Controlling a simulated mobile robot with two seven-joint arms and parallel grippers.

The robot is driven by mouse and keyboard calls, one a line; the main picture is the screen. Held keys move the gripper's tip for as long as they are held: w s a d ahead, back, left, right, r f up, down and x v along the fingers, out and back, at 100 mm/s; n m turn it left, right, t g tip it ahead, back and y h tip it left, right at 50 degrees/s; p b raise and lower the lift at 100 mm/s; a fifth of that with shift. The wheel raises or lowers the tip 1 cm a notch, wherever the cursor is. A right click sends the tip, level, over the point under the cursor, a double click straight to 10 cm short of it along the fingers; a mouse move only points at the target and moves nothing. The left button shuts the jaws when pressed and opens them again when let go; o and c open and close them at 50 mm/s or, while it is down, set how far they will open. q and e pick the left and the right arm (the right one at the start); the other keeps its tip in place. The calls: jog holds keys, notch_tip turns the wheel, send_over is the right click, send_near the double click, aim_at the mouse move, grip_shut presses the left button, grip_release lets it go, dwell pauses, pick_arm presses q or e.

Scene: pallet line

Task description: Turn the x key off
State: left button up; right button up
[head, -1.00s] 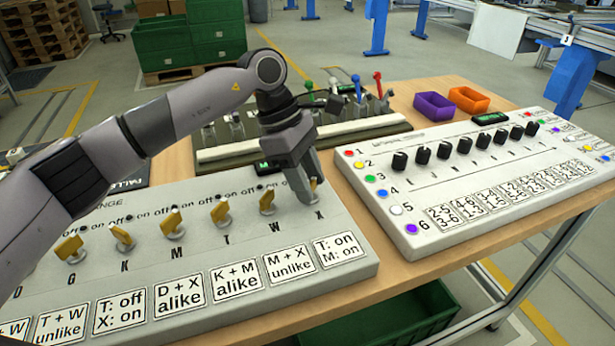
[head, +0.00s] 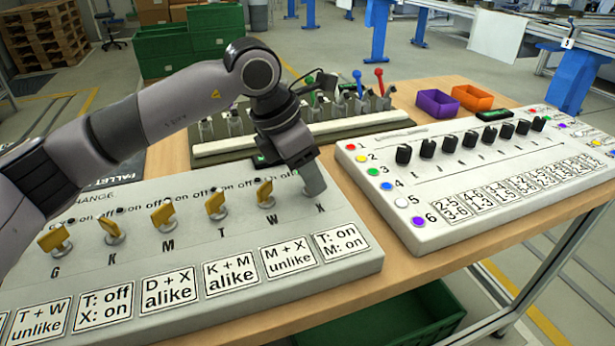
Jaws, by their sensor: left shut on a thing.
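The key panel (head: 345,262) is a pale board with a row of yellow keys over the letters G, K, M, T, W and X. The W key (head: 265,193) and the T key (head: 216,205) stand clear beside my left gripper. My left gripper (head: 315,188) is down at the right end of the row, at the X place, and is shut on the X key. Its fingers hide that key, so I cannot tell which way it points. My right gripper is out of view.
White rule cards (head: 232,275) line the panel's front. A second board with black knobs (head: 440,180) lies to the right. Behind is a dark rack with levers (head: 330,115). Purple (head: 437,104) and orange (head: 472,98) bins stand at the back of the table.

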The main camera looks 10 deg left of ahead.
pick_arm(q)
jog(key=shift+f+n+t+y+b, duration=0.1)
jog(key=shift+n+t+y+b, duration=0.35)
jog(key=shift+n, duration=0.45)
jog(key=n+b, duration=0.2)
jog(key=shift+d+n+t+y, duration=0.1)
jog(key=shift+n+t+y, duration=0.15)
jog(key=shift+n, duration=0.05)
jog(key=shift+s+d+n+y+b, duration=0.1)
jog(key=shift+n+y+b, duration=0.8)
jog(key=shift+n, duration=1.1)
jog(key=shift+t, duration=0.3)
jog(key=o, duration=1.1)
jog(key=shift+c, duration=0.2)
jog(key=shift+r, duration=0.25)
